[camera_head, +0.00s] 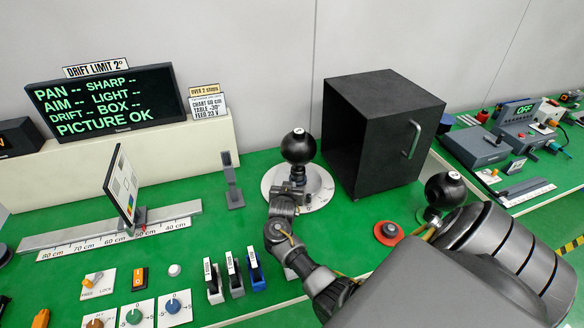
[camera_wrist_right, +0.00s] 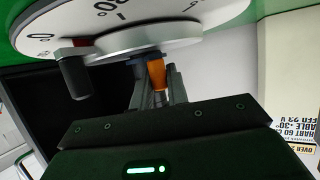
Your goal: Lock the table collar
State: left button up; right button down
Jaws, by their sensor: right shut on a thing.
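The rotary table, a white round dial (camera_head: 318,186) with a black ball (camera_head: 298,146) above it, stands left of the black box. In the right wrist view its graduated rim (camera_wrist_right: 160,35) fills the top, tilted. An orange lever (camera_wrist_right: 157,74), which seems to be the collar's, sticks out from under the rim. My right gripper (camera_wrist_right: 158,88) is shut on this orange lever. My left gripper is not in view.
A black open box (camera_head: 378,130) stands right of the dial. A chart plate (camera_head: 122,187) on a graduated rail is at left. A lit screen (camera_head: 105,100) stands behind.

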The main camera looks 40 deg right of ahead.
jog(key=shift+w+a, duration=0.2)
jog(key=shift+w, duration=0.35)
jog(key=shift+w+a, duration=0.15)
jog(key=shift+w, duration=0.45)
jog(key=c, duration=1.4)
grip_release()
jog(key=shift+a, duration=0.1)
jog(key=shift+r, duration=0.1)
jog(key=v, duration=1)
jog(key=shift+s+a, duration=0.15)
jog(key=shift+s, duration=0.2)
